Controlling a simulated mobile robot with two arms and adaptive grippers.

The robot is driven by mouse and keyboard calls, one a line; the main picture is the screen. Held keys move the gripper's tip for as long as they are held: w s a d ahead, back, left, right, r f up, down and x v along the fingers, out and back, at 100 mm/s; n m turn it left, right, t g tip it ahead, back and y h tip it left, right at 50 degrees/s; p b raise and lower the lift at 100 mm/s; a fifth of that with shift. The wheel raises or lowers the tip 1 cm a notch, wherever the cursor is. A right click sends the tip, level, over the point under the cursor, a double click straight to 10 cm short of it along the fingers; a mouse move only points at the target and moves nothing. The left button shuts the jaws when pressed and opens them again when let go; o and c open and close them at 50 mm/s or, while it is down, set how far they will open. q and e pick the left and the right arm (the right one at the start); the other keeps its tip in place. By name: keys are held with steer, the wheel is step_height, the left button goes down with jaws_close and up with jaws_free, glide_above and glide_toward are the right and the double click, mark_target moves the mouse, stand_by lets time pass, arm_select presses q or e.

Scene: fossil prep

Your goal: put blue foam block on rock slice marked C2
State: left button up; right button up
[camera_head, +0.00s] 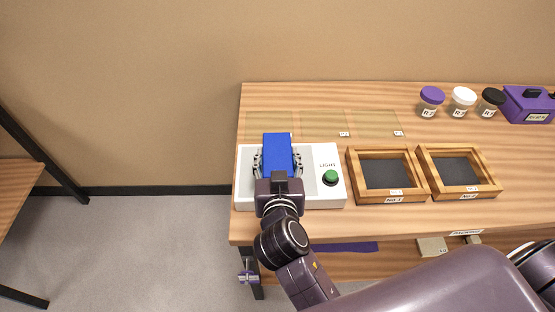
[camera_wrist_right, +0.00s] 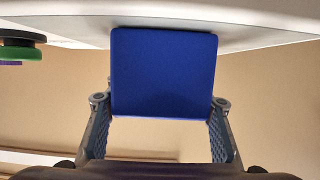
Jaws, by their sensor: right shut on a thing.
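My right gripper (camera_head: 277,160) is shut on the blue foam block (camera_head: 277,148), with a finger on each of its sides. The block also shows between the fingers in the right wrist view (camera_wrist_right: 164,72). In the head view the block overlaps the white light box; I cannot tell whether it touches anything. Thin, pale, see-through squares, apparently the rock slices, lie in a row behind the box: left (camera_head: 256,122), middle (camera_head: 322,122) and right (camera_head: 374,122). Their small tags are too small to read, so I cannot tell which is C2. My left gripper is not in view.
The white light box (camera_head: 334,197) has a green button (camera_head: 330,177). Two wooden trays with dark insides, a left one (camera_head: 352,177) and a right one (camera_head: 486,191), stand to its right. Jars (camera_head: 430,102) and a purple case (camera_head: 526,103) stand at the back right.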

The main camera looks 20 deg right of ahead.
steer(key=shift+s, duration=0.1)
steer(key=o, duration=1)
steer(key=shift+f, duration=0.1)
